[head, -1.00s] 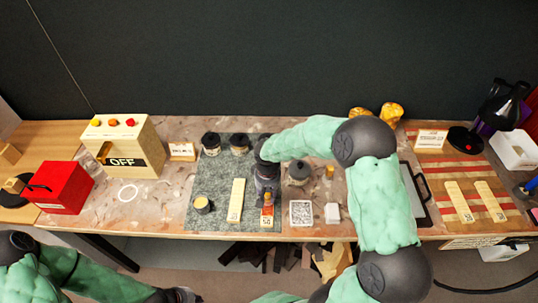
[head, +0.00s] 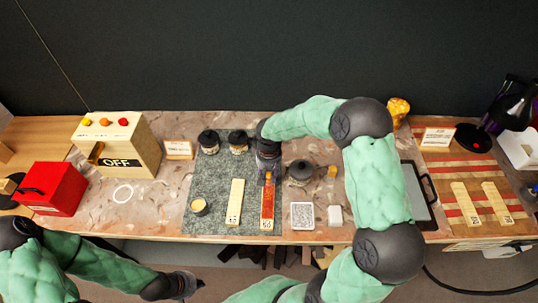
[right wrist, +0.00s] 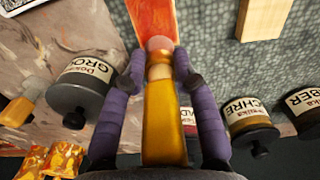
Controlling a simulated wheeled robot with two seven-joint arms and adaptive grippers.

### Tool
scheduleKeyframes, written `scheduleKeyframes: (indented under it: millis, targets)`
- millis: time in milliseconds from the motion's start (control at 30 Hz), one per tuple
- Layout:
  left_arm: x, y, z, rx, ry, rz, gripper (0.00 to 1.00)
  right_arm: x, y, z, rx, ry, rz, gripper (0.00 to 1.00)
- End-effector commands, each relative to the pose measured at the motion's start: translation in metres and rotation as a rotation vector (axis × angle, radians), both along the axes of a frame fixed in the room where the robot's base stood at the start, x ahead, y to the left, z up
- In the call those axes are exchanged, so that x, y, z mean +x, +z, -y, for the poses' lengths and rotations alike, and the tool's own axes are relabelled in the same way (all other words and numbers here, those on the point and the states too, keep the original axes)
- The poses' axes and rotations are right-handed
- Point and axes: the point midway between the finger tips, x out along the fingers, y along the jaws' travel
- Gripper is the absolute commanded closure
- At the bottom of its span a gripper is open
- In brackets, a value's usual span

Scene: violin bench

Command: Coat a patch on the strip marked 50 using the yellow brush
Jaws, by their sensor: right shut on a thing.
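The strip marked 50 (head: 267,202) lies on the grey mat (head: 210,170), with a glossy orange-red coat over most of its length and its pale numbered end bare. It also shows orange-red in the right wrist view (right wrist: 150,18). My right gripper (head: 268,158) is at the far end of this strip. It is shut on the yellow brush (right wrist: 165,120), whose reddish tip overlaps the strip's end in the right wrist view; I cannot tell whether it touches. My left gripper (head: 185,284) is low in front of the bench, empty-looking, its fingers unclear.
A bare strip (head: 235,202) lies left of the coated one. Dark-lidded jars (head: 208,142) stand behind, and a grey-lidded jar (head: 300,172) is at the right. An OFF box (head: 118,145) and red box (head: 48,188) stand left. More strips (head: 466,204) lie at the right.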

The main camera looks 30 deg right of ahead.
Motion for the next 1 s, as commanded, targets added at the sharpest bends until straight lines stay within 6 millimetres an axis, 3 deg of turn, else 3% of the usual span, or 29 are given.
scheduleKeyframes:
  millis: [67, 200, 800, 1000]
  targets:
    - [0.0, 0.0, 0.0, 0.0, 0.0, 0.0, 1.0, 0.002, 0.0, 0.001, 0.0, 0.0, 0.0, 1.0]
    - [0.0, 0.012, 0.0, 0.0, 0.0, 0.0, 1.0, 0.004, 0.023, 0.002, 0.001, 0.0, 0.002, 1.0]
    - [0.0, 0.049, 0.0, 0.0, 0.0, 0.0, 1.0, 0.011, 0.076, 0.004, 0.001, 0.003, 0.001, 1.0]
    - [0.0, 0.051, 0.0, 0.0, 0.0, 0.0, 1.0, 0.012, 0.08, 0.005, 0.001, 0.003, 0.001, 1.0]
